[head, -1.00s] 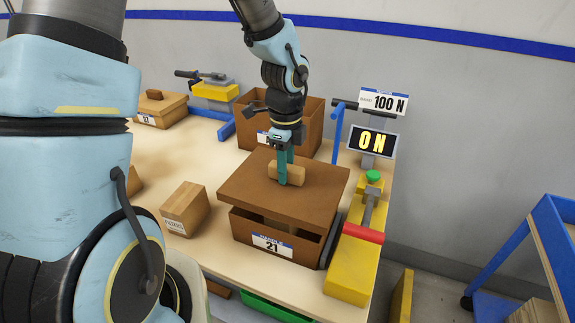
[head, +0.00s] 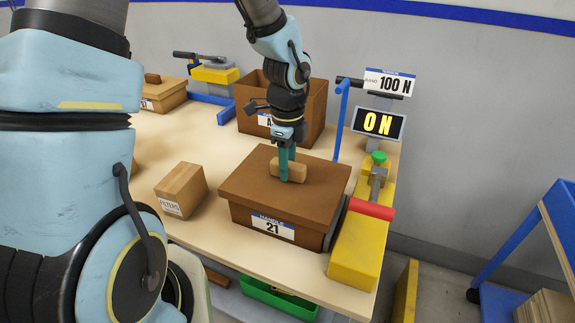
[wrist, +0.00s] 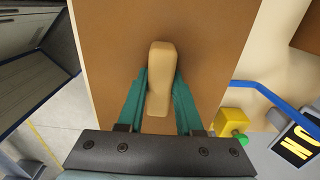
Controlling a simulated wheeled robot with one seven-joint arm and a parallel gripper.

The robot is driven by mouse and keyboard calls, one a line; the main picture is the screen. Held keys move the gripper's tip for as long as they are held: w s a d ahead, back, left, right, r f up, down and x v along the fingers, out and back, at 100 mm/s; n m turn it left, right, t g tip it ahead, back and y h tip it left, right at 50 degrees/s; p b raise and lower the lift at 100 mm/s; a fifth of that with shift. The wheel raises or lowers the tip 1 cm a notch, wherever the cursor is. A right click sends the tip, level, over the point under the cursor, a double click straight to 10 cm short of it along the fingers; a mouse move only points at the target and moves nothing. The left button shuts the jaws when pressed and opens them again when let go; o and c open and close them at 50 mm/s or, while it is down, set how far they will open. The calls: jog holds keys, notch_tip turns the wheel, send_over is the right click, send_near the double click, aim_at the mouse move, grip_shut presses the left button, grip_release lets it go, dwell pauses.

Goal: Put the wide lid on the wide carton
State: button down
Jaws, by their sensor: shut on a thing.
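The wide lid (head: 250,190) is a flat brown panel with a tan block handle. It lies over the top of the wide carton (head: 305,236), a brown box labelled 21, and no gap shows between them along the front. My gripper (head: 287,176) points down and is shut on the lid's handle. In the wrist view, the teal fingers of my gripper (wrist: 158,95) press the handle from both sides, with the brown lid (wrist: 110,50) below. The carton's inside is hidden by the lid.
A yellow clamp fixture (head: 357,252) with a red-handled lever stands against the carton's right side. An ON display (head: 378,123) is behind it. A small box (head: 182,190) sits to the left. An open brown carton (head: 312,105) stands behind. Bare table lies at front left.

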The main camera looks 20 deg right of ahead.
jog(key=shift+f+b, duration=0.4)
jog(key=shift+f, duration=0.2)
jog(key=c, duration=0.5)
grip_release()
notch_tip(320, 180, up, 11)
jog(key=shift+f+b, duration=0.1)
jog(key=shift+b, duration=0.2)
jog(key=w+a+f+n+t, duration=0.1)
jog(key=a+f+n, duration=0.1)
jog(key=a+n, duration=2.3)
jog(key=shift+a+f+n+t, duration=0.15)
jog(key=shift+f+n+t, duration=0.15)
